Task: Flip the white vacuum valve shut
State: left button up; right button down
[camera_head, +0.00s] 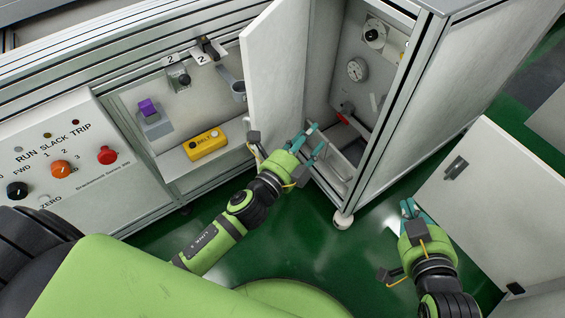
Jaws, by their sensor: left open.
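The open cabinet (392,75) stands right of centre. Inside on its back panel is a small white upright piece (374,102) that may be the white valve lever; it is too small to be sure. A red-handled part (343,118) is just left of it and lower. My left gripper (314,140) is open at the lower front of the cabinet opening, below the red part and apart from the white piece. My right gripper (408,207) is low at the right, in front of the open right door, away from the valve; its finger gap is unclear.
The left cabinet door (286,65) stands open beside my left gripper. The right door (495,200) is open at right. A gauge (356,69) and a round dial (375,34) are inside. A yellow BELT box (205,145) and control panel (60,150) are left.

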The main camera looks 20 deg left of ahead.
pick_arm(q)
jog(key=shift+s+a+f+n+g+y+p, duration=0.2)
jog(key=shift+s+a+f+n+g+y, duration=0.35)
jog(key=shift+n, duration=1)
jog(key=shift+s+a+f+n+g+y+p, duration=0.1)
jog(key=shift+s+a+f+n+p, duration=0.15)
jog(key=shift+s+n, duration=0.9)
jog(key=shift+s+a+f+n+g+y+p, duration=0.3)
jog(key=shift+a+n, duration=0.2)
jog(key=shift+n, duration=1.5)
jog(key=shift+w, duration=0.1)
